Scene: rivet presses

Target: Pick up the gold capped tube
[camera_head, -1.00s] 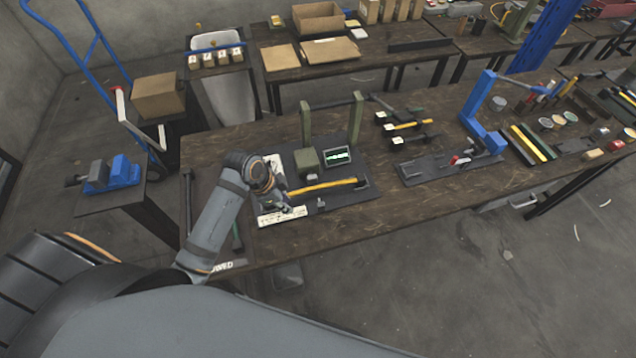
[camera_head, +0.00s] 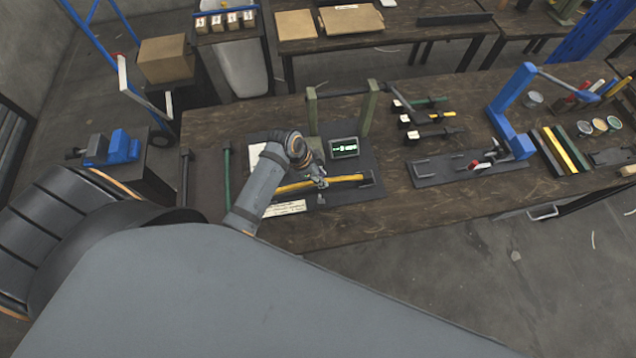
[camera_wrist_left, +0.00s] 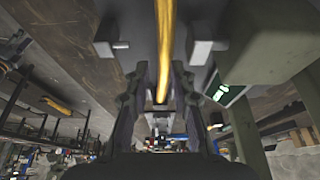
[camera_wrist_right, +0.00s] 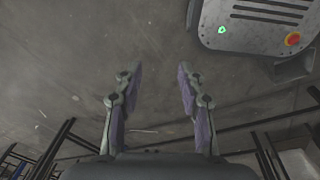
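The gold tube (camera_head: 345,179) lies nearly level across the dark press mat on the near bench, its right end at a dark holder. In the left wrist view the gold tube (camera_wrist_left: 164,45) runs between two grey brackets and down between my fingers. My left gripper (camera_head: 318,184) is at the tube. Its fingers (camera_wrist_left: 160,72) stand apart on either side, with small gaps showing; contact is not clear. The tube's left part is partly hidden by my arm. My right gripper (camera_wrist_right: 160,75) is open and empty above the floor.
A green-posted press frame (camera_head: 312,110) and a small lit screen (camera_head: 344,147) stand just behind the tube. Another black-ended yellow tube (camera_head: 435,117) lies farther back. A blue press (camera_head: 512,115) stands right.

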